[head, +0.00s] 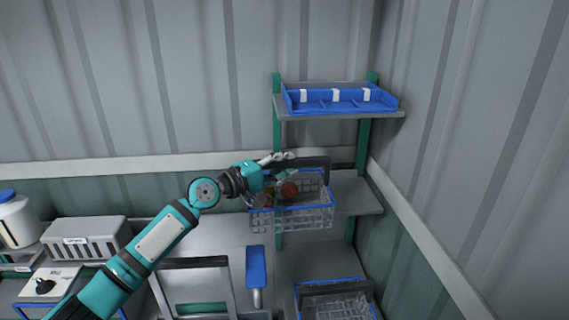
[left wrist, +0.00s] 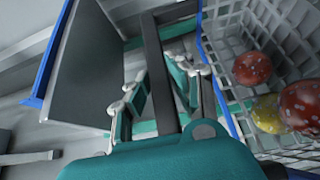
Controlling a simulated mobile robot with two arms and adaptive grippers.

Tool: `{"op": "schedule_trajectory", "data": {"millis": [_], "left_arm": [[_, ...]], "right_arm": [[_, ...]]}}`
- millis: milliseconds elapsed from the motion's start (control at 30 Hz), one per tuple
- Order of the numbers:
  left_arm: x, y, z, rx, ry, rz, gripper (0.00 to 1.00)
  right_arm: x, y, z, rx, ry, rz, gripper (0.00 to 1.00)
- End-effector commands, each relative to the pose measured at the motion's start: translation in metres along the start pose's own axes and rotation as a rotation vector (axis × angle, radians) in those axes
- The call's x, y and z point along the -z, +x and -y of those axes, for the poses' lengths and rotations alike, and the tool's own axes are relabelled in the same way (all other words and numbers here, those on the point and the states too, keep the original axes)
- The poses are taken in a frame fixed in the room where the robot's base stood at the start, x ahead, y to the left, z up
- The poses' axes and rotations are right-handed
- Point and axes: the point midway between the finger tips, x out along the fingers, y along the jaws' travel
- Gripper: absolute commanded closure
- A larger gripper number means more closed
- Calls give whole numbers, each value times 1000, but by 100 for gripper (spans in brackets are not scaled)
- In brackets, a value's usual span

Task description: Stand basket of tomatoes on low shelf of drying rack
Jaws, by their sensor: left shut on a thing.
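The wire basket of tomatoes (head: 318,217) has a blue rim and a dark handle bar (head: 312,163). Red tomatoes (head: 290,189) and a yellowish one (left wrist: 267,113) lie inside it. My left gripper (head: 279,167) is shut on the handle, which runs between its fingers in the left wrist view (left wrist: 160,84). The drying rack has green posts (head: 277,135), and its middle shelf (head: 357,192) shows to the right of the basket. The basket overlaps this shelf in the picture; I cannot tell whether it touches it. My right gripper is not in view.
The upper shelf (head: 290,103) carries a blue divided tray (head: 330,107). Another blue-rimmed wire basket (head: 337,309) stands low, below the held one. A grey crate (head: 85,242) and a white container (head: 17,222) are at the left. Corrugated walls close in behind and right.

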Motion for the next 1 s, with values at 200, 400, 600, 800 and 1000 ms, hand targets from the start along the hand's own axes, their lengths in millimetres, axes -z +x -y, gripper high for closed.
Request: {"op": "schedule_trajectory", "data": {"millis": [200,400,600,800,1000], "left_arm": [[0,0,2,0,0,0,65],[0,0,2,0,0,0,57],[0,-1,-3,0,1,0,57],[0,-33,4,2,3,-1,57],[1,-78,5,2,3,-2,57]], "right_arm": [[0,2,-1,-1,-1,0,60],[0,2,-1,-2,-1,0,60],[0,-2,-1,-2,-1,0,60],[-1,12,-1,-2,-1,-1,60],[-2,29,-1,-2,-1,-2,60]]}}
